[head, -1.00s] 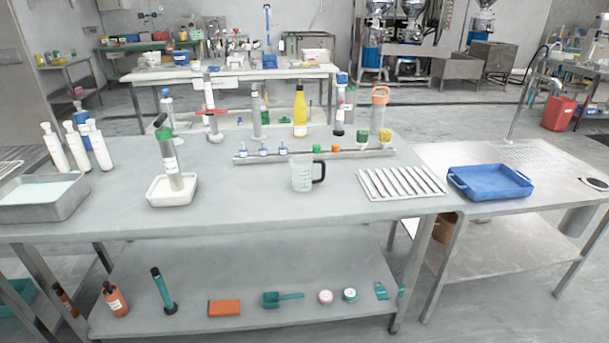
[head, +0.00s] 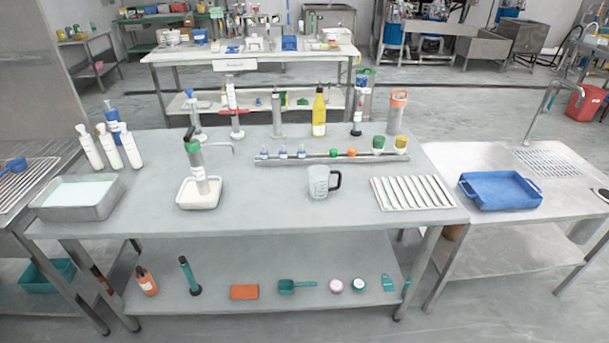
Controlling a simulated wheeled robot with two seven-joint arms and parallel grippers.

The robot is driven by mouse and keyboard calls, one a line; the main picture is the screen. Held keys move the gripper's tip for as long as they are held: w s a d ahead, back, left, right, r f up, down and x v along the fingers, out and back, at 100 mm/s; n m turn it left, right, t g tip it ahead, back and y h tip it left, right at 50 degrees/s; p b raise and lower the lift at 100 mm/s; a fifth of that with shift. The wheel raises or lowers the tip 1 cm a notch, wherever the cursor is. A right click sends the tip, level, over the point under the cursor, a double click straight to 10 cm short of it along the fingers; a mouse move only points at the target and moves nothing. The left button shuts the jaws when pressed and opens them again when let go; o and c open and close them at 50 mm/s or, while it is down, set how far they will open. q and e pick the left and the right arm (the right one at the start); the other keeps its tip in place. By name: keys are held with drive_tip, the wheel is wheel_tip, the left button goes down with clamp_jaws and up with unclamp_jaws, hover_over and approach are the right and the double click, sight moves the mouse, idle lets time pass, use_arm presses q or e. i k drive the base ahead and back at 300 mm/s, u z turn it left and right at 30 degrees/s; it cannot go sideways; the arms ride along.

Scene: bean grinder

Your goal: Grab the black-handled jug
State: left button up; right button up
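The jug (head: 318,183) is clear with a black handle (head: 336,180) on its right side. It stands upright on the grey metal table (head: 270,212), right of the middle and near the front half of the top. Nothing touches it. Neither of my grippers shows in the head view.
The tabletop in front of the jug is clear.

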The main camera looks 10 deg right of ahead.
sight(318, 174)
drive_tip(key=u, duration=0.5)
drive_tip(key=i, duration=1.55)
drive_tip(key=z, duration=0.8)
